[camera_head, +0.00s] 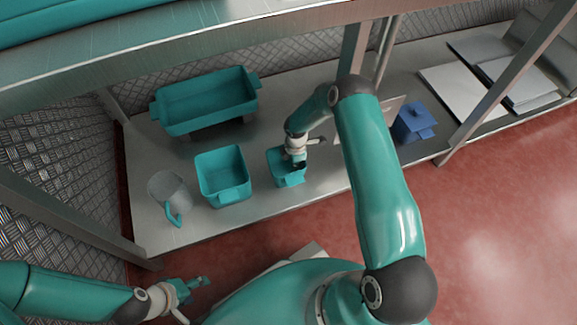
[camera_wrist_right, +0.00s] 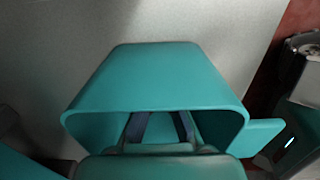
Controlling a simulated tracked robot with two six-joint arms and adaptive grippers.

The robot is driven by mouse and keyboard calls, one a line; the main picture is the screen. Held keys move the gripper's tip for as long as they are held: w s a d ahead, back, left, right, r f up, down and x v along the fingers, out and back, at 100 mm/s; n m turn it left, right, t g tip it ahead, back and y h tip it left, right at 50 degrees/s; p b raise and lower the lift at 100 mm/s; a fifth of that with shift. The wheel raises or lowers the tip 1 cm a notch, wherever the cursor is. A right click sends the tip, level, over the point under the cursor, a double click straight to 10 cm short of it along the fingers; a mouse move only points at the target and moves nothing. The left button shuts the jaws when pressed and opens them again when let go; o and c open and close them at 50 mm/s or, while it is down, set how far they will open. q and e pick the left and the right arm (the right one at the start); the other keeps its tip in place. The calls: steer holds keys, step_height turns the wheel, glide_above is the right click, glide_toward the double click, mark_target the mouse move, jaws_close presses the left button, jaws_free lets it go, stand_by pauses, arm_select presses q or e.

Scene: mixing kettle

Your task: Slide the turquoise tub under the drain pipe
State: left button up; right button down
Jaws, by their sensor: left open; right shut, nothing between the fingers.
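A small turquoise tub (camera_head: 289,180) with a front handle stands on the metal shelf. My right gripper (camera_head: 298,164) reaches down into it from above. In the right wrist view the tub's wall (camera_wrist_right: 155,80) fills the middle, and the shut fingers (camera_wrist_right: 160,130) show inside its rim, holding nothing. Whether they touch the tub is unclear. My left gripper (camera_head: 191,299) is open and empty, low in front of the shelf. A narrow upright pipe (camera_head: 385,50) comes down behind my right arm; I cannot tell whether it is the drain pipe.
A medium turquoise tub (camera_head: 226,194) stands left of the small one, beside a grey jug (camera_head: 168,188) with a turquoise handle. A large turquoise tray (camera_head: 207,104) sits behind. A blue container (camera_head: 413,123) and flat panels (camera_head: 465,95) are at right. Slanting metal posts frame the shelf (camera_head: 145,220).

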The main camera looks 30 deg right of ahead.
steer(key=shift+s+d, duration=0.1)
steer(key=shift+d, duration=0.15)
steer(key=shift+s+d+b, duration=0.2)
steer(key=shift+d, duration=0.8)
steer(key=shift+s+d+b, duration=0.2)
steer(key=shift+d, duration=0.75)
steer(key=shift+a, duration=0.15)
